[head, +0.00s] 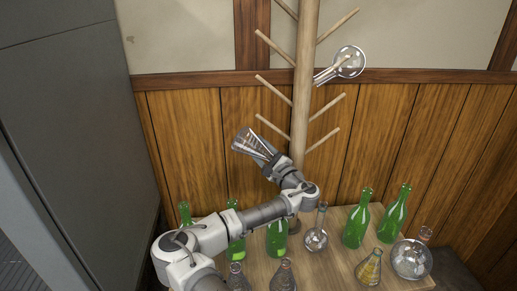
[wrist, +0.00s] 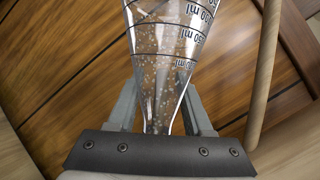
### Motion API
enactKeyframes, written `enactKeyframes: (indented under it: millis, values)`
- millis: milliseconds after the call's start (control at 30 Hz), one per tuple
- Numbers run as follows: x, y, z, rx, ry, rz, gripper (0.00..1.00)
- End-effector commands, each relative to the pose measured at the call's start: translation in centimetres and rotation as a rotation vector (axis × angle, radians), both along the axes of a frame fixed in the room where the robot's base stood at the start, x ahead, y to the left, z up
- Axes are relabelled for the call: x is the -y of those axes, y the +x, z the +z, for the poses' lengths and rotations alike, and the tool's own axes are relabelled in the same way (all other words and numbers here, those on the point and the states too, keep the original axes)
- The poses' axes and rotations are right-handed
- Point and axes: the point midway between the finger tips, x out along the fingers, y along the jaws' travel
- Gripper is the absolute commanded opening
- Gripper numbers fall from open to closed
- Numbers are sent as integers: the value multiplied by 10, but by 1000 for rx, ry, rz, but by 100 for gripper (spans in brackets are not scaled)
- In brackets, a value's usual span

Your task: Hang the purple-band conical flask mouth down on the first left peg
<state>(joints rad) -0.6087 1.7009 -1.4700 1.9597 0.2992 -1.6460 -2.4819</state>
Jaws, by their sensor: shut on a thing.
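My gripper (head: 270,163) is shut on the neck of a clear conical flask (head: 248,142) with dark volume marks. The flask is tilted, its wide base up and to the left, its neck down in the jaws. In the wrist view the flask (wrist: 170,50) stands between the two fingers; no purple band can be made out. The wooden peg stand (head: 304,80) rises behind my gripper, with several slanted pegs on each side. The lowest left peg (head: 272,127) is just right of and above the flask in the head view. The left pegs are bare.
A round flask (head: 349,62) hangs on a right peg. The table (head: 330,270) holds green bottles (head: 356,226), a round flask (head: 411,259), a small flask (head: 316,238) and a yellowish conical flask (head: 369,268). A grey cabinet (head: 70,120) stands at left.

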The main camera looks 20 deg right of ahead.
Motion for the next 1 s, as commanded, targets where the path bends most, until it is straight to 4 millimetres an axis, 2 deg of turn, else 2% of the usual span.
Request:
enactKeyframes:
  millis: [1000]
  values:
    - [22, -4, -19, 0, -1, -2, 0]
